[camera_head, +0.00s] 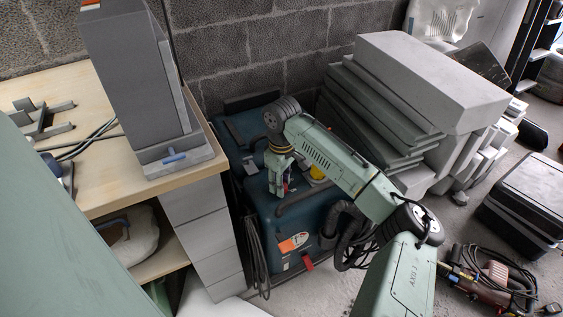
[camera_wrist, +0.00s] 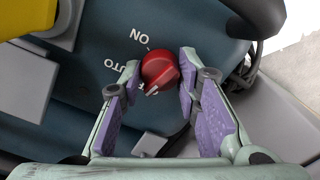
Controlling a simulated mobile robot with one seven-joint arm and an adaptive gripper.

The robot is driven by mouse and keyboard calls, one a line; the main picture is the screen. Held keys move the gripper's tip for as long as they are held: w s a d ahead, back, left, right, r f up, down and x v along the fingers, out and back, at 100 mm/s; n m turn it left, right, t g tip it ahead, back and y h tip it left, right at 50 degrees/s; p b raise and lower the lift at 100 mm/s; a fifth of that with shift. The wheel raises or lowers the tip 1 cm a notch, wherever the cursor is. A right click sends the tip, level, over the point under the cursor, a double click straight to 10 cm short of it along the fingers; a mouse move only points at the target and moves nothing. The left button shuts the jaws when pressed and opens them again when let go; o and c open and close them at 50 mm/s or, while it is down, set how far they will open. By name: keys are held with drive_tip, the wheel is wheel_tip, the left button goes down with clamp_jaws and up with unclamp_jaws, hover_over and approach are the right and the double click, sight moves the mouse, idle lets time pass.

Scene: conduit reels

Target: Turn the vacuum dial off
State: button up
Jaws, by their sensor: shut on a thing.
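The dial is a round red knob (camera_wrist: 160,68) on the dark blue vacuum (camera_wrist: 85,60) in the wrist view. White lettering beside it reads ON and AUTO; a third label is mostly hidden by my left finger. The dial's white mark faces the lower left, towards that partly hidden label. My gripper (camera_wrist: 161,63) has its fingertips on either side of the dial and is shut on it. In the head view my gripper (camera_head: 279,186) points down at the top of the blue vacuum (camera_head: 300,222), and its fingers largely hide the dial.
A wooden workbench (camera_head: 92,185) with a grey upright box (camera_head: 125,70) stands left of the vacuum. Stacked grey slabs (camera_head: 395,100) stand to the right. Black hose (camera_head: 345,225) curves along the vacuum's right side. A yellow part (camera_wrist: 25,15) lies at the wrist view's upper left.

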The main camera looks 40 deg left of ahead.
drive_tip(key=shift+s+n+p, duration=0.15)
drive_tip(key=shift+n+p, duration=0.75)
drive_tip(key=shift+n, duration=0.8)
drive_tip(key=o, duration=1.2)
wheel_tip(320, 180, up, 12)
